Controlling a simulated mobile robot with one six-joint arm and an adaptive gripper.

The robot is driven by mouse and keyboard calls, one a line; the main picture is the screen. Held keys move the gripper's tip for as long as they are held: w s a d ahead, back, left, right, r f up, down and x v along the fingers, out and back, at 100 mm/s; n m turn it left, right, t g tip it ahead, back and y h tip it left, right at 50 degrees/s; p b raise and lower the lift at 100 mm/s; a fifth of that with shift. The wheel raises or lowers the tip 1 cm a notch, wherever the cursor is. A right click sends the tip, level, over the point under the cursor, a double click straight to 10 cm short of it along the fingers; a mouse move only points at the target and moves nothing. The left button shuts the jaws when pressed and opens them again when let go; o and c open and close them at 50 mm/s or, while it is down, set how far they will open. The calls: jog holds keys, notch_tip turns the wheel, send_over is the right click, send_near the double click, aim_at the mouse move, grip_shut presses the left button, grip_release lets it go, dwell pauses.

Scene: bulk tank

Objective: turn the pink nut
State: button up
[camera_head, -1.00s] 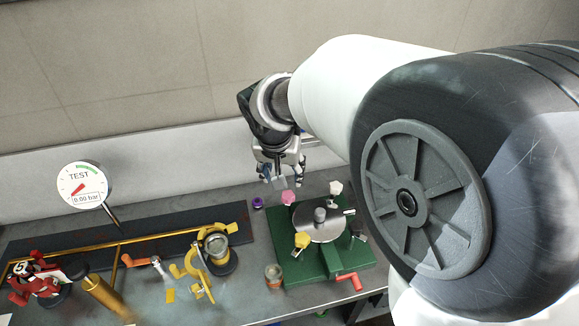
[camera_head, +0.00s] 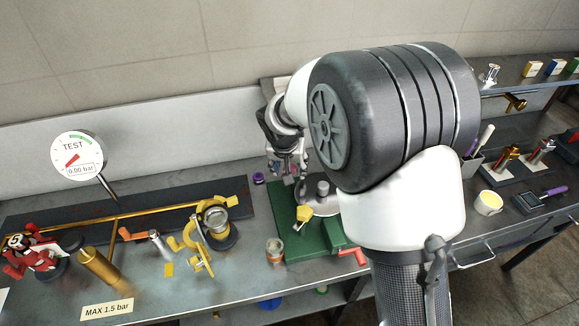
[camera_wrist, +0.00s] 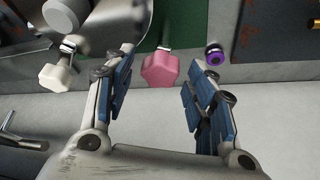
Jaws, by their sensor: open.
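The pink nut (camera_wrist: 160,69) is a lobed knob on a short stem, seen between my two open fingers in the wrist view. A gap shows on each side of it, and neither finger appears to touch it. My gripper (camera_wrist: 158,98) is open and empty around the line of the nut. In the head view my gripper (camera_head: 287,178) hangs over the back left corner of the green base (camera_head: 293,247), and it mostly hides the pink nut there. A white nut (camera_wrist: 55,76) stands left of my fingers, and a yellow nut (camera_head: 304,216) is at the front.
A purple ring (camera_wrist: 214,54) lies just right of the right finger. A round metal lid (camera_wrist: 105,22) is close on the left. The gauge (camera_head: 78,157) and yellow pipework (camera_head: 205,238) stand left. My arm hides part of the green base.

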jog(key=c, duration=1.1)
jog(key=shift+o, duration=0.2)
